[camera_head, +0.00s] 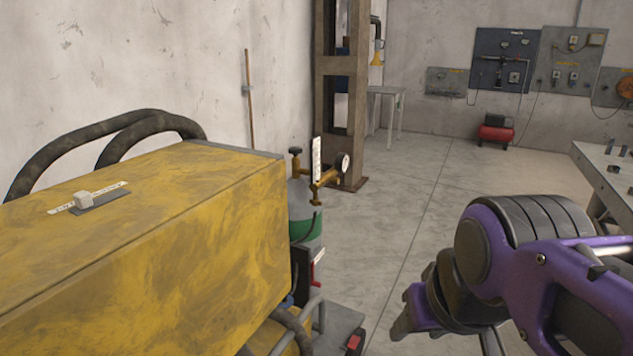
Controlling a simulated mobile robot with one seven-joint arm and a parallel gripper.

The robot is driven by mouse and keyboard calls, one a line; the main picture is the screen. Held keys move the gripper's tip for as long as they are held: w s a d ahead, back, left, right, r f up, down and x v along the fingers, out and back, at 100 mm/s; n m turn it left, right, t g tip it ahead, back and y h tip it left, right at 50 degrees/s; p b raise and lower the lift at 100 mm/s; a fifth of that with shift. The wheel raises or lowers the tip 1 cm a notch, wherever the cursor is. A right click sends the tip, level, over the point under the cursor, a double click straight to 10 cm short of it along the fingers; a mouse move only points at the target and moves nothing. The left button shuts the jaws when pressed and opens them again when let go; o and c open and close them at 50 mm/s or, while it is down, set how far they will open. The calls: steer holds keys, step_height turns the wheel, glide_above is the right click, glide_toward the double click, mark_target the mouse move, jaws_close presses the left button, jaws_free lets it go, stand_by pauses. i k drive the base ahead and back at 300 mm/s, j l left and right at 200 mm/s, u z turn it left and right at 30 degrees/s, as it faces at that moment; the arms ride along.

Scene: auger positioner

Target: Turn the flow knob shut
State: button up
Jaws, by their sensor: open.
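A gas regulator (323,178) of brass colour sits on top of a grey and green gas cylinder (304,215), behind the yellow machine's right end. It carries a white upright flow tube (316,158), a round gauge (342,163) and a small knob-like part (315,202) below. A dark valve handwheel (295,151) tops the cylinder. I cannot tell for sure which part is the flow knob. My gripper (412,312) is open at the lower right, in front and to the right of the cylinder, well apart from it. Its fingers are partly hidden by my purple arm.
The large yellow machine (180,220) fills the lower left, with a small lever on top and dark hoses (110,140) behind. A steel column (342,90) stands behind the regulator. A workbench (608,170) is at right. The concrete floor between is clear.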

mark_target(334, 180)
steer(key=i+l, duration=0.2)
steer(key=l, duration=0.2)
steer(key=i+l, duration=0.2)
steer(key=l, duration=0.2)
steer(key=i+l, duration=0.15)
steer(key=l, duration=0.25)
steer(key=i+l, duration=0.2)
steer(key=l, duration=0.2)
steer(key=i+l, duration=0.2)
steer(key=l, duration=0.2)
steer(key=i+l, duration=0.2)
steer(key=l, duration=0.2)
steer(key=i+l+u, duration=0.1)
steer(key=u, duration=0.3)
steer(key=l+u, duration=0.4)
